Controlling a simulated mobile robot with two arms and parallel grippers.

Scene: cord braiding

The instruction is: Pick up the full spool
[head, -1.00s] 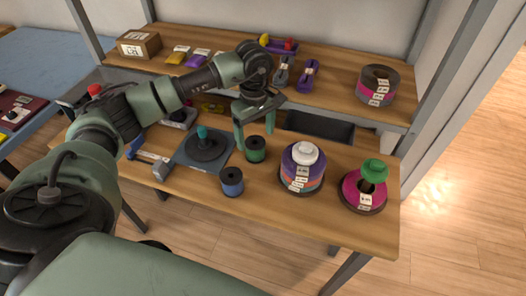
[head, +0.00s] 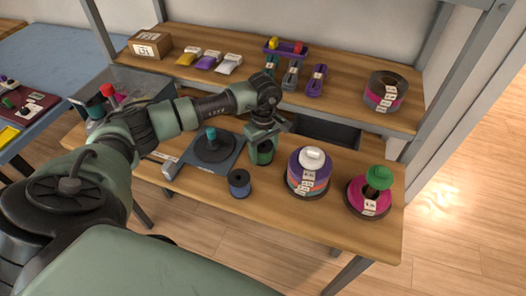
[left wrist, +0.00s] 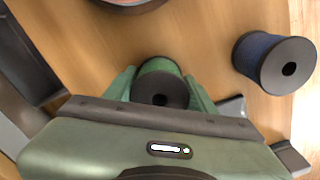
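The green spool (head: 263,152) stands upright on the wooden bench, with a dark top flange. My left gripper (head: 263,141) is down over it, one finger on each side. In the left wrist view the green spool (left wrist: 160,88) sits between the two fingers (left wrist: 160,84); whether they press on it I cannot tell. A blue spool (head: 239,183) stands nearby on the bench; it also shows in the left wrist view (left wrist: 274,62). My right gripper is not in view.
A dark turntable-like disc (head: 213,147) on a square base is left of the green spool. A multicoloured stack with a white top (head: 309,172) and a magenta reel with a green top (head: 369,192) stand to the right. A shelf (head: 345,93) runs behind.

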